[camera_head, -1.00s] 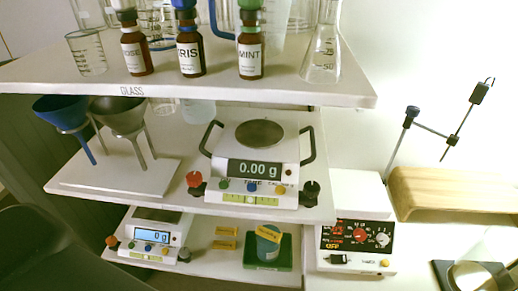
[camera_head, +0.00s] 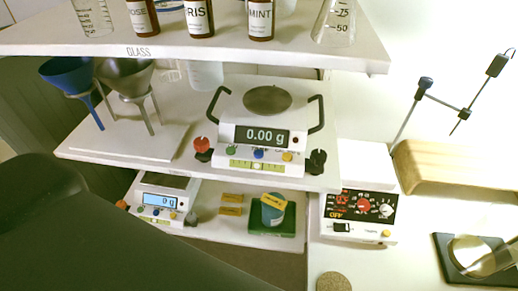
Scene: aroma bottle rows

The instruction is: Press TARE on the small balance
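A smaller balance (camera_head: 160,203) with a dark pan and a lit blue display reading 0 g stands on the lowest shelf at the left. Its front has small coloured buttons, with an orange knob at its left and a grey one at its right; the button labels are too small to read. A larger balance (camera_head: 262,135) on the middle shelf reads 0.00 g and has a round pan, side handles and coloured buttons. A dark part of my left arm fills the lower left, close to the small balance's lower left corner. Neither gripper shows.
The middle shelf (camera_head: 130,148) overhangs the lowest one. Right of the small balance are yellow blocks (camera_head: 231,204) and a blue-labelled jar (camera_head: 273,208) on a green base. Funnels (camera_head: 66,74) stand at the left. A device with dials (camera_head: 358,210) stands right of the shelves.

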